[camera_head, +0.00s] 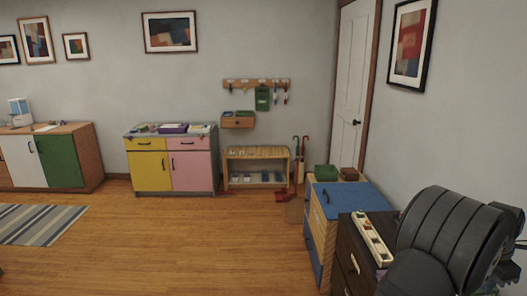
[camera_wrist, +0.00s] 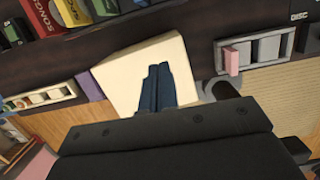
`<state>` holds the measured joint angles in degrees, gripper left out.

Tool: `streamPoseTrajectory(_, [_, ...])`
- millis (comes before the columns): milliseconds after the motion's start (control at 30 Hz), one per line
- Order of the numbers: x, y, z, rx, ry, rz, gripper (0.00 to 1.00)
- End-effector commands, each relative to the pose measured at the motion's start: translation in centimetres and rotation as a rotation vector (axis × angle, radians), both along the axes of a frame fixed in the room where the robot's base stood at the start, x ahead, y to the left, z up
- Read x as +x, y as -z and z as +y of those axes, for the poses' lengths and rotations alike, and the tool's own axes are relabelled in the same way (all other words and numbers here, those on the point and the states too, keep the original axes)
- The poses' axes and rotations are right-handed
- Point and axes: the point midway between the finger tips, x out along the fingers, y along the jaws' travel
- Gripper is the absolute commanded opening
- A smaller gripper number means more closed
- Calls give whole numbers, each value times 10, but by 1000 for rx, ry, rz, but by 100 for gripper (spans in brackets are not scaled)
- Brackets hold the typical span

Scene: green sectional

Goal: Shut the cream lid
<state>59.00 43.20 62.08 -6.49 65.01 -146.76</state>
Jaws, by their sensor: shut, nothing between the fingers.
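In the wrist view a plain cream panel (camera_wrist: 120,78), which looks like the cream lid, lies across the middle of a dark surface. Its hinge and whatever is under it cannot be made out. My gripper (camera_wrist: 159,67) has its two dark blue fingers together, with nothing between them. The fingers overlap the panel's lower right part in the picture; whether they touch it I cannot tell. The gripper body hides the panel's lower side. In the head view I cannot pick out the lid or the gripper.
In the wrist view, upright books (camera_wrist: 70,12) stand at the top left, a cream tray (camera_wrist: 40,97) lies left, and a grey divided holder (camera_wrist: 262,48) with a pink block (camera_wrist: 231,60) lies right. The head view shows a dark cabinet (camera_head: 345,258) and open wooden floor (camera_head: 190,245).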

Motion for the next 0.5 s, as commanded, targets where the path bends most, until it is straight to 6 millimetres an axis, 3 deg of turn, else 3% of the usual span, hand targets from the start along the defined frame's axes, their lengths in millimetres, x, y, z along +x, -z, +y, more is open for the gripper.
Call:
streamPoseTrajectory(233, [0,-3,0,-1,0,0,0])
streamPoseTrajectory(500, [0,-25,0,-2,1,-1,0])
